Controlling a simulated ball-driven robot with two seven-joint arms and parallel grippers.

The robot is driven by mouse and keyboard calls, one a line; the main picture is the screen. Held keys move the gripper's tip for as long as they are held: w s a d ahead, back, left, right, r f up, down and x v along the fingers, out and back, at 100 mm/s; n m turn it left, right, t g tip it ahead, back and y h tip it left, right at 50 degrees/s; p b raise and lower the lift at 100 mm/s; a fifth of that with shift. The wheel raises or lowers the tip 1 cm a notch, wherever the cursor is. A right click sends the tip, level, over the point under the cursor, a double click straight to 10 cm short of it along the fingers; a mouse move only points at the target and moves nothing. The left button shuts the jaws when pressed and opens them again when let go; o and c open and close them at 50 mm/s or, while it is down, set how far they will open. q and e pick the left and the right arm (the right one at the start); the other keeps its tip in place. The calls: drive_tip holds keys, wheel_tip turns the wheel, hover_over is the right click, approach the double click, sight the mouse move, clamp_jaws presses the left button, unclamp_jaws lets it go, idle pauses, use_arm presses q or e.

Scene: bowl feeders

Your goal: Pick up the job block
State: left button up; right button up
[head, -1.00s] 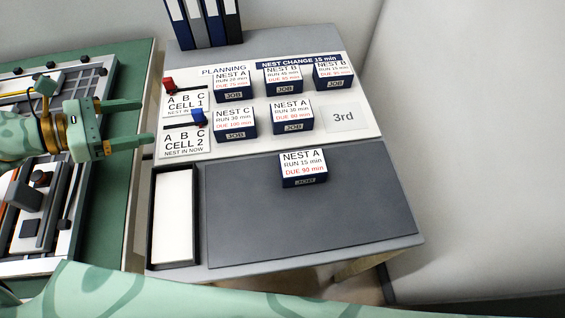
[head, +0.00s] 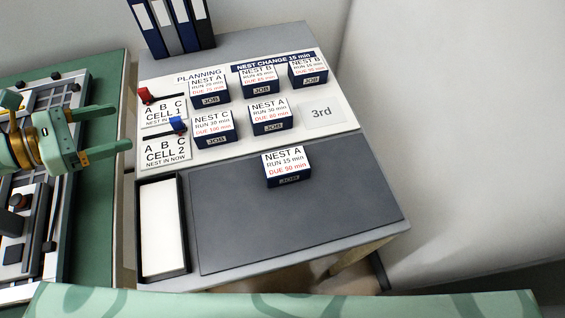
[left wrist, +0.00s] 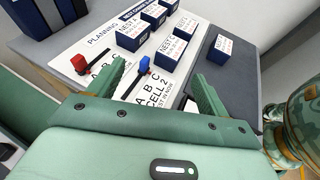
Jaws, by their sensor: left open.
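A dark blue job block (head: 287,168) with a white top reading NEST A, RUN 15 min, DUE 90 min rests alone on the dark grey mat (head: 330,217). It also shows in the left wrist view (left wrist: 219,48), beyond the right-hand finger. Several similar job blocks stand in two rows on the white planning board (head: 345,142). My left gripper (head: 120,128) is open and empty, left of the board and well apart from the lone block. In the left wrist view its two fingers (left wrist: 158,76) point toward the board. My right gripper is not visible.
A red slider knob (head: 144,95) and a blue one (head: 178,124) stand up at the board's left side. A black-rimmed tray with a white floor (head: 163,225) lies left of the mat. Binders (head: 175,25) stand at the back. The mat around the lone block is clear.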

use_arm(q)
drive_tip(key=d+r+h+p, duration=0.1)
drive_tip(key=d+r+p, duration=0.2)
drive_tip(key=d+r, duration=0.1)
drive_tip(key=m+g+h+p, duration=0.1)
drive_tip(key=m+g+p, duration=0.3)
drive_tip(key=g, duration=0.1)
approach(278, 163)
drive_tip(key=x, duration=0.5)
drive_tip(key=shift+w+a+f, duration=0.1)
drive_tip(key=shift+a, duration=0.05)
drive_tip(key=x, duration=0.6)
drive_tip(key=shift+r, duration=0.2)
drive_tip(key=c, duration=1.1)
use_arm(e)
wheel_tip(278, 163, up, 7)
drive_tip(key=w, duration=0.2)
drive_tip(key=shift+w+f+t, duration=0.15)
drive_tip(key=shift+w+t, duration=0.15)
